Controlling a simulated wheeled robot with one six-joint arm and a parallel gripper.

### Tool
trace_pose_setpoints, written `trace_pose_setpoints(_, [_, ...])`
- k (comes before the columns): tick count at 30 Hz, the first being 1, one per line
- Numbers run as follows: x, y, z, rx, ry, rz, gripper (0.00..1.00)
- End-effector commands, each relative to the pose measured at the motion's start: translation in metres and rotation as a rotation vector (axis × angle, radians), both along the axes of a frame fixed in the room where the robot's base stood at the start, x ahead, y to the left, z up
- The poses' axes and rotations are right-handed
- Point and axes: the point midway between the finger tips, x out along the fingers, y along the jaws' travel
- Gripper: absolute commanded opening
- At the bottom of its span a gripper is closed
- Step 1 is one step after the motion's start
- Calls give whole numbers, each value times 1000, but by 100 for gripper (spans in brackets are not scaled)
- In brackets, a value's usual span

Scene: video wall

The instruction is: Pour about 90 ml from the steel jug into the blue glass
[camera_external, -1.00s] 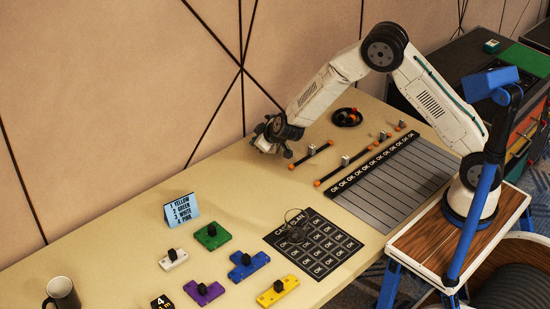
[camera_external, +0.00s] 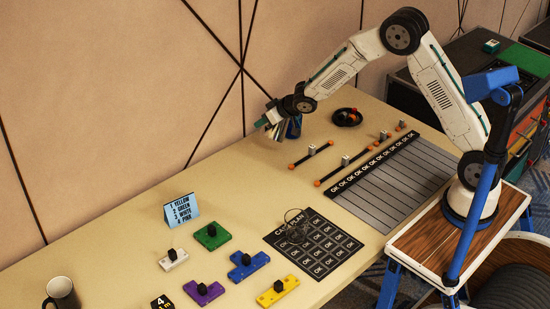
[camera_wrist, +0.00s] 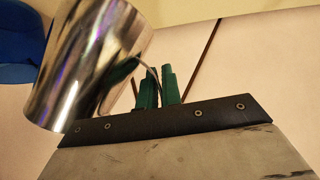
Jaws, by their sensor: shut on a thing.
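The shiny steel jug (camera_wrist: 92,65) fills the left of the wrist view. My gripper (camera_wrist: 160,88) has its green fingers shut on the jug's thin handle. The jug leans in that view; its mouth and contents are not shown, and no stream is visible. In the external view my gripper (camera_external: 264,122) is above the far edge of the table near the wall, and the jug is mostly hidden there. A blue glass (camera_external: 294,127) shows partly behind my wrist, close to the jug. A blurred blue shape (camera_wrist: 22,48) at the wrist view's upper left may be this glass.
Small rods with orange ends (camera_external: 311,154) lie in front of my gripper. A black dish (camera_external: 347,117) stands to the right. Coloured blocks (camera_external: 248,265), a blue sign (camera_external: 181,208) and a mug (camera_external: 62,294) are at the left front. The wall is close behind.

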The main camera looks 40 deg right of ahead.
Motion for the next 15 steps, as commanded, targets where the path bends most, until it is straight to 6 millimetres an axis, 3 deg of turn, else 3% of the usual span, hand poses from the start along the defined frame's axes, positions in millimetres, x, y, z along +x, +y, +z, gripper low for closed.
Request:
trace_pose_setpoints(11, [3, -13, 31, 216, 40, 2, 0])
trace_pose_setpoints(15, [4, -19, 33, 340, 69, 1, 0])
